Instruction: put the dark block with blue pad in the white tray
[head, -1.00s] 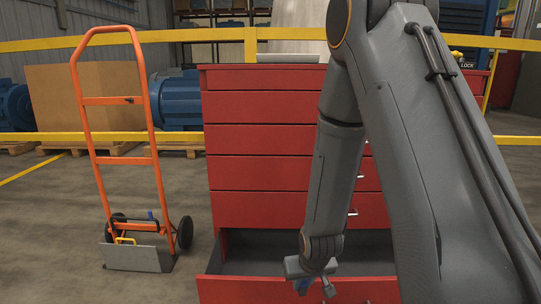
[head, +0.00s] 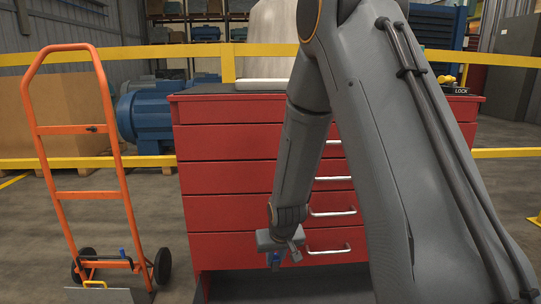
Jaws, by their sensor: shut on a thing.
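A flat white thing, seemingly the white tray (head: 262,85), lies on the cabinet top at the back left, seen nearly edge-on. The gripper is well below it.
The red cabinet (head: 235,143) has silver handles that stick out. An orange hand truck (head: 82,131) stands at left. Yellow rails (head: 190,52) run behind. A pale vessel-like shape rises behind the tray.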

